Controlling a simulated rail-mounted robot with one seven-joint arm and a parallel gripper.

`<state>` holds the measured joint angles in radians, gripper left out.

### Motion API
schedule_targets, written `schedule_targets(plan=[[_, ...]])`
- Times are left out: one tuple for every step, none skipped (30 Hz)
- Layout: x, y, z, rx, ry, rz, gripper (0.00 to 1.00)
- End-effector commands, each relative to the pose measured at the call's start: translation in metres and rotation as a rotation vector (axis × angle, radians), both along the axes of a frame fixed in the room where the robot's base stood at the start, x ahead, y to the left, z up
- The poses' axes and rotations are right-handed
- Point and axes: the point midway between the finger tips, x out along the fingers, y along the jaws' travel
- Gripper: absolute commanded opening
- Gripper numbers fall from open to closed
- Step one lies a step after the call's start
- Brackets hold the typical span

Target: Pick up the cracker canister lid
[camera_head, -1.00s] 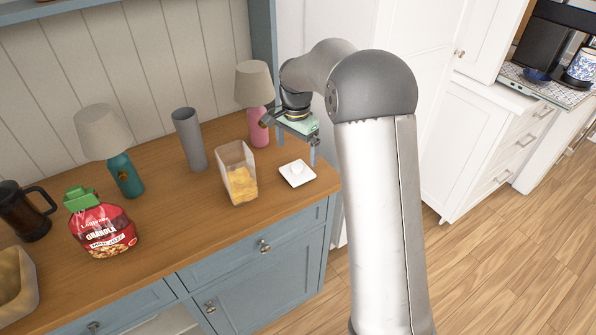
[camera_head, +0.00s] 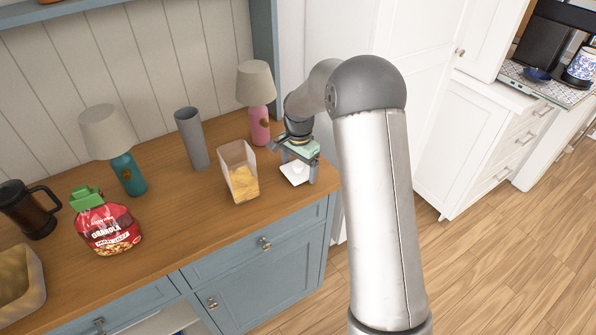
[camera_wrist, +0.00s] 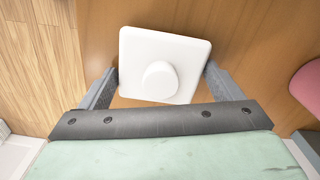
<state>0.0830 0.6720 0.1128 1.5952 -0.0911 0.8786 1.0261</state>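The cracker canister lid (camera_head: 293,176) is a white square plate with a raised round knob. It lies on the wooden counter near its right end, partly hidden by my gripper in the head view. In the wrist view the lid (camera_wrist: 163,65) fills the space ahead of my gripper, its knob (camera_wrist: 160,80) near the middle. My gripper (camera_head: 295,168) is low over the lid, pointing down. In the wrist view my gripper (camera_wrist: 158,85) is open, one finger at the left and one at the right of the lid's near part. It is not clear whether they touch it.
The open clear canister (camera_head: 240,175) with yellow contents stands just left of the lid. A pink lamp (camera_head: 257,105) stands behind my gripper. A grey cup (camera_head: 191,138), a teal lamp (camera_head: 127,172) and a granola bag (camera_head: 105,225) are farther left. The counter's right edge is close.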

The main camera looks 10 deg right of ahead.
Motion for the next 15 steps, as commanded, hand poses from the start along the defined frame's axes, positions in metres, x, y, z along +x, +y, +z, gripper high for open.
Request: schedule_targets(plan=[[0.0002, 0.0001, 0.0001, 0.001, -0.001, 0.0, 0.69], [0.0002, 0.0001, 0.0002, 0.001, -0.001, 0.0, 0.64], [0.0002, 0.0001, 0.0002, 0.001, -0.001, 0.0, 0.63], [0.0002, 0.0001, 0.0002, 0.001, -0.001, 0.0, 0.63], [0.0002, 0.0001, 0.0003, 0.001, -0.001, 0.0, 0.63], [0.0002, 0.0, 0.0004, 0.001, -0.001, 0.0, 0.63], [0.0002, 0.0, 0.0004, 0.001, -0.001, 0.0, 0.63], [0.0002, 0.0001, 0.0004, 0.001, -0.001, 0.0, 0.63], [0.0003, 0.0001, 0.0004, 0.001, -0.001, 0.0, 0.63], [0.0003, 0.0001, 0.0004, 0.001, -0.001, 0.0, 0.63], [0.0002, 0.0, 0.0005, 0.001, -0.001, 0.0, 0.63], [0.0003, 0.0001, 0.0007, 0.001, -0.001, 0.0, 0.63], [0.0003, 0.0001, 0.0011, 0.001, -0.001, 0.0, 0.63], [0.0003, 0.0001, 0.0018, 0.001, -0.001, 0.0, 0.63], [0.0004, 0.0001, 0.0032, 0.001, -0.001, 0.0, 0.63]])
